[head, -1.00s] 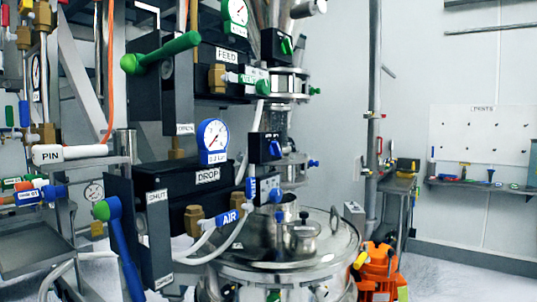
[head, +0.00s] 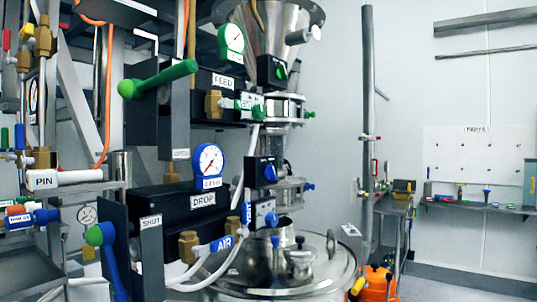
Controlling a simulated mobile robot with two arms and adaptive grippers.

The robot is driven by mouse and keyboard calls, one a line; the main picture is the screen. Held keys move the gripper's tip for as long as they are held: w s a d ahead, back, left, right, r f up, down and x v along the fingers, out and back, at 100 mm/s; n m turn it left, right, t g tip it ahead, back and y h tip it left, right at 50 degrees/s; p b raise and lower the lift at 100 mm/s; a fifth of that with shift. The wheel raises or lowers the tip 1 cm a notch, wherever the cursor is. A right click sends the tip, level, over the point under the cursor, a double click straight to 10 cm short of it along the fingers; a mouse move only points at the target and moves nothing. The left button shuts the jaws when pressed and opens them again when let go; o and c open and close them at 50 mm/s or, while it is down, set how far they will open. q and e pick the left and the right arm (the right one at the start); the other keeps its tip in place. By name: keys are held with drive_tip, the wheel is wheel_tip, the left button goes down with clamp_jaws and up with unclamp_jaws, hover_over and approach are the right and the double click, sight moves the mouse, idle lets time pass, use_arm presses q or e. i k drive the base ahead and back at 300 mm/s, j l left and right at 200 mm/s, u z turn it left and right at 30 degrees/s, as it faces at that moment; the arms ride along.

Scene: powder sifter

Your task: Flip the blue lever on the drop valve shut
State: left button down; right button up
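The drop valve is a dark box labelled DROP (head: 203,200) at centre left in the head view. A round blue gauge (head: 209,160) stands on top of it. A SHUT label (head: 151,222) is on the dark plate beside the hub, to the right of the lever. The lever's lower end is out of view. Neither of my grippers is in view.
Above is the feed valve (head: 222,82) with a green lever (head: 160,78) sticking out. A steel vessel (head: 280,290) stands at lower centre. An orange object (head: 378,284) sits at lower right, before a grey bench (head: 396,184).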

sight(102, 235)
drive_tip(key=i+j, duration=0.1)
drive_tip(key=j, duration=0.45)
drive_tip(key=i+j, duration=0.1)
drive_tip(key=j, duration=0.45)
drive_tip(key=i+j, duration=0.1)
drive_tip(key=j, duration=0.4)
drive_tip(key=z, duration=1.2)
